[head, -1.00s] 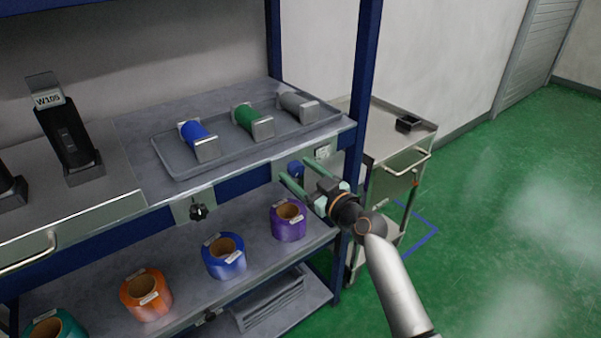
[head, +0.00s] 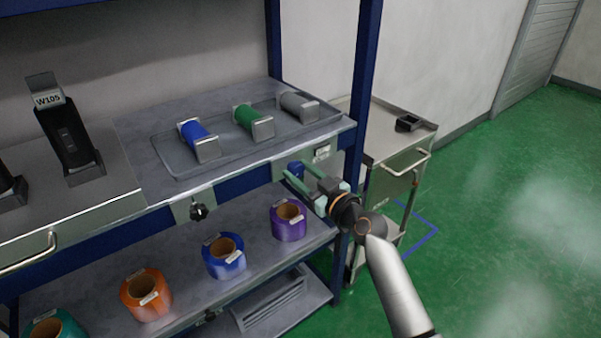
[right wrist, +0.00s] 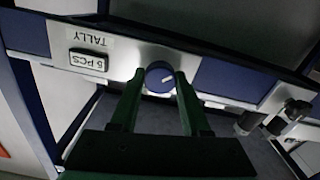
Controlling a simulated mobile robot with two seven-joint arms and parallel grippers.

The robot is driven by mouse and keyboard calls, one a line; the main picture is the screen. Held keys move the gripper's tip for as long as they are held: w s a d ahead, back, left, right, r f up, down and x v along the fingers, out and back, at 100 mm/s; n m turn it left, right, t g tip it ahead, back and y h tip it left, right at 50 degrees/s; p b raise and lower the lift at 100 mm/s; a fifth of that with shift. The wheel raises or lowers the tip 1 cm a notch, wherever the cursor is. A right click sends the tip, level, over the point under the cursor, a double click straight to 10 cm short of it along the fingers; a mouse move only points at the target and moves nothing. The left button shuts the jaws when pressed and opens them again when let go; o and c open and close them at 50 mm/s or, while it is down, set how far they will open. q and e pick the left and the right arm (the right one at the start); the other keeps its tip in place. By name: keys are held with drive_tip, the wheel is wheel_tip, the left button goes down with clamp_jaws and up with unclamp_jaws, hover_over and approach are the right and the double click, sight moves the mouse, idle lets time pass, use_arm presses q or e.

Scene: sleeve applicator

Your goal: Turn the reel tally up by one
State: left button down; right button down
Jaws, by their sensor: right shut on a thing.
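The tally knob is a round blue dial (right wrist: 158,82) with a short white mark, set on a metal plate on the shelf's front edge. It shows partly behind the fingers in the head view (head: 295,168). Beside it, the plate carries the word TALLY (right wrist: 95,40) and a small window reading 5 PCS (right wrist: 88,62), both upside down in the right wrist view. My right gripper (right wrist: 160,75) has its green fingertips on opposite sides of the knob and is shut on it. My left gripper is out of view.
Above the knob, a tray (head: 172,165) holds blue, green and grey spools. A black knob (head: 198,211) sits further left on the same edge. Several ribbon rolls, such as the purple one (head: 289,220), stand on the lower shelf. A metal cart (head: 385,145) stands close right.

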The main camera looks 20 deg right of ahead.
drive_tip(key=shift+m, duration=1.2)
drive_tip(key=m+p, duration=0.1)
drive_tip(key=m, duration=0.3)
drive_tip(key=shift+m, duration=0.3)
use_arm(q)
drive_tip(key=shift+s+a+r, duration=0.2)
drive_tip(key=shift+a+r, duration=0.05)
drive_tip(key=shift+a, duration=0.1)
use_arm(e)
drive_tip(key=shift+m, duration=0.7)
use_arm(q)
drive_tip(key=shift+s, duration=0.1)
use_arm(e)
drive_tip(key=c, duration=0.7)
unclamp_jaws()
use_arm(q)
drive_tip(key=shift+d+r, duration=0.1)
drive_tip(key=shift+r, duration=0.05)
use_arm(e)
drive_tip(key=o, duration=0.3)
drive_tip(key=shift+s, duration=0.1)
